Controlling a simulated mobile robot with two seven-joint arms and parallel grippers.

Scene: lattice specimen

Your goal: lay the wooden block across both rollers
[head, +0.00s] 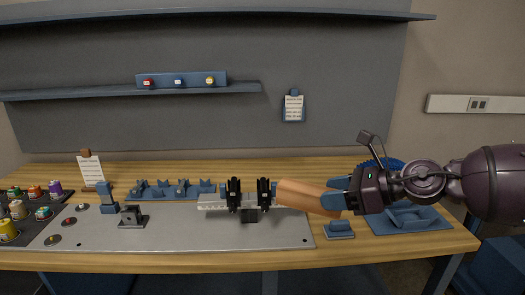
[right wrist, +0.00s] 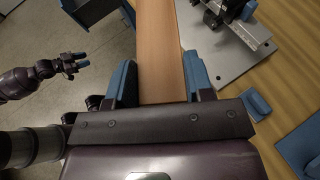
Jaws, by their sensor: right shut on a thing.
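The wooden block (head: 308,197) is a long tan bar, tilted slightly in the head view. My right gripper (head: 340,198) is shut on its right end. In the right wrist view the block (right wrist: 160,50) runs away between the blue fingers of the right gripper (right wrist: 162,85). The two rollers appear to be in the black uprights, left (head: 233,194) and right (head: 264,192), on a pale rail on the grey plate. The block's left end is beside the right upright; I cannot tell whether they touch. My left gripper (right wrist: 72,65) shows small in the right wrist view, away from the block.
The grey plate (head: 180,230) carries a small black bracket (head: 132,216). A blue rack (head: 170,189) stands behind it. Blue pads (head: 339,229) and a blue tray (head: 410,220) lie at right. Several coloured spools (head: 35,192) are at far left.

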